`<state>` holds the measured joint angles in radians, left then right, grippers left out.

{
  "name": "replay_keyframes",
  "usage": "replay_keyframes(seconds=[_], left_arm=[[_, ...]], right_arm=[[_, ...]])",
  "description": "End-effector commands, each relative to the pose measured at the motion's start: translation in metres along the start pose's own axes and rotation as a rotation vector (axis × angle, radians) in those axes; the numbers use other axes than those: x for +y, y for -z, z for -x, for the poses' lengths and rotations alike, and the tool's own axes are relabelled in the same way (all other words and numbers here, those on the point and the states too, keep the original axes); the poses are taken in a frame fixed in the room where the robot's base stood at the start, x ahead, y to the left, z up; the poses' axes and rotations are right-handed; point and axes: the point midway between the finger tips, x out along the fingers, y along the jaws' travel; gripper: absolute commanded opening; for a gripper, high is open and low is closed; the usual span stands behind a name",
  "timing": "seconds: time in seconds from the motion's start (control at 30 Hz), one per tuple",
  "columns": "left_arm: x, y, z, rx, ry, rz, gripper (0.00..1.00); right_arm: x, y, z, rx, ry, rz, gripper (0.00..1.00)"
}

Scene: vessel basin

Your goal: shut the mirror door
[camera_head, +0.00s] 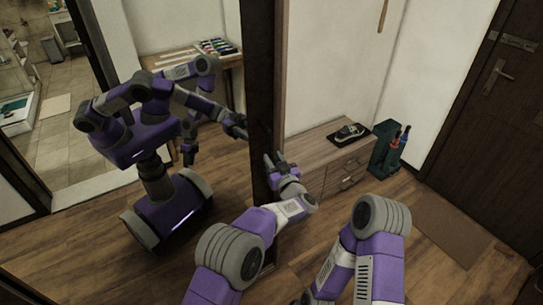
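The mirror door (262,75) stands upright, with a dark wooden frame edge running down the middle of the view. Its glass fills the left side and reflects my own purple and grey body. My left gripper (273,160) is at the right side of this frame edge, with its fingers pointing up and slightly apart and nothing seen between them. It is very close to the edge; I cannot tell whether it touches. My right arm bends down at the lower right, and its gripper fingers are not visible.
A wooden drawer cabinet (345,180) stands right of the door, with a dark tray and shoe (349,132) on top. A brown mat (447,232) lies before a dark door (490,120). Bare wooden floor lies between.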

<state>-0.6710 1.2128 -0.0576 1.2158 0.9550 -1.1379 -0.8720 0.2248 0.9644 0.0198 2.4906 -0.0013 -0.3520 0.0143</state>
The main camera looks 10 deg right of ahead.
Motion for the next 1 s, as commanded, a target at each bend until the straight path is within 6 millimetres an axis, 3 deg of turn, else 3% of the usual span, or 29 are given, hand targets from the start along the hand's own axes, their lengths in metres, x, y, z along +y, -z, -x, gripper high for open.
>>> replay_keyframes(seconds=[0.2,0.4,0.87,1.0], left_arm=[[0.001,0.001,0.033,-0.001,-0.003,-0.001,0.35],[0.001,0.001,0.048,0.0,-0.002,0.0,0.35],[0.001,0.0,0.049,0.0,-0.001,0.0,0.35],[-0.01,-0.015,0.042,-0.028,-0.013,-0.008,0.35]], right_arm=[[-0.001,0.0,0.002,0.0,0.0,0.0,0.34],[-0.001,0.0,0.002,0.0,0.0,0.0,0.34],[-0.001,0.0,0.002,0.0,0.0,0.0,0.34],[-0.001,0.0,0.002,0.0,0.0,0.0,0.34]])
